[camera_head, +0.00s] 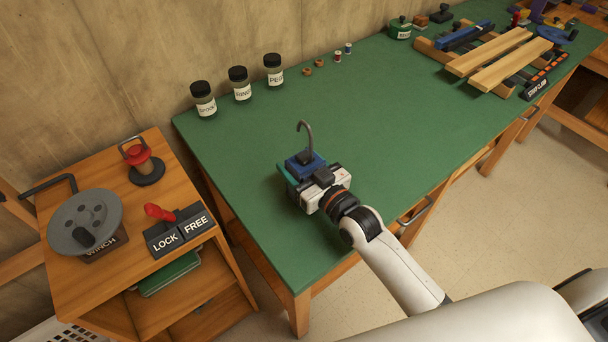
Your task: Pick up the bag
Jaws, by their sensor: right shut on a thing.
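My right gripper (302,176) is over the left part of the green bench top. It is shut on a small blue thing with a curved grey hook (305,140) standing up from it. The gripper body hides the lower part of this thing. I cannot tell whether it touches the bench. Nothing in view clearly looks like a bag, and I cannot tell whether the held thing is one. My left gripper is not in view.
Three labelled jars (241,85) stand along the wall edge of the green bench (380,115). A wooden cart (65,195) at left carries a winch (85,222) and a lock/free lever box (180,233). Wooden slats (490,50) lie at the far right. The bench middle is clear.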

